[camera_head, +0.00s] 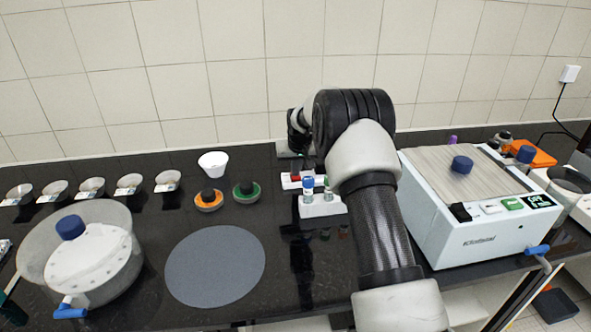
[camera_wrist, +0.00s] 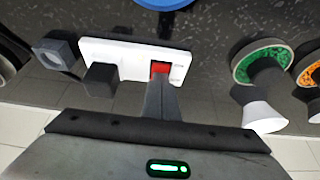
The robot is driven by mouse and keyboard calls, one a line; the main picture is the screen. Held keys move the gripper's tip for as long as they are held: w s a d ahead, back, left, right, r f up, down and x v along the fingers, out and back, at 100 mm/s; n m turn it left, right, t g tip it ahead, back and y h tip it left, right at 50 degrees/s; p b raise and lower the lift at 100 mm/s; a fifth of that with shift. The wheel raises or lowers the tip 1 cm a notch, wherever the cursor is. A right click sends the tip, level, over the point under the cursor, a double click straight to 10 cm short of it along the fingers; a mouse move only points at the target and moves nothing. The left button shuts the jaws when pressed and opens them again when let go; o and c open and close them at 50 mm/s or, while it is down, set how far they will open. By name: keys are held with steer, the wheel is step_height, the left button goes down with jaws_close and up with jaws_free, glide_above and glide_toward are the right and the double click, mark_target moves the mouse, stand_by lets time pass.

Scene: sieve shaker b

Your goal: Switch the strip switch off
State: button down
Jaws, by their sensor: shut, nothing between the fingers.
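The white power strip (camera_wrist: 127,58) lies on the dark counter, with a red switch (camera_wrist: 160,68) near its right end in the wrist view. In the head view the strip (camera_head: 287,183) shows partly, left of my arm. My gripper (camera_wrist: 161,82) is shut and empty. Its fingertips are right at the near edge of the red switch and cover its lower part; I cannot tell whether they touch. The switch position is not readable. In the head view my gripper is not clear behind my arm.
A black plug (camera_wrist: 100,78) stands in the strip, with another dark block (camera_wrist: 56,50) at its left end. A green brush (camera_wrist: 262,66) and an orange brush (camera_head: 208,200) stand beside it. A vial rack (camera_head: 321,206) is in front, the shaker box (camera_head: 465,240) right.

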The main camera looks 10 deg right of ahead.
steer(key=shift+s+f, duration=0.4)
steer(key=shift+f, duration=0.2)
steer(key=r, duration=0.1)
steer(key=r+p, duration=0.1)
steer(key=r, duration=0.3)
steer(key=shift+s+p, duration=0.35)
steer(key=shift+s, duration=0.05)
steer(key=v, duration=0.9)
steer(key=shift+r+b, duration=0.4)
steer(key=shift+b, duration=0.05)
steer(key=shift+s, duration=0.1)
steer(key=shift+w+r+b, duration=0.1)
steer(key=shift+w+b, duration=0.35)
steer(key=shift+b, duration=0.7)
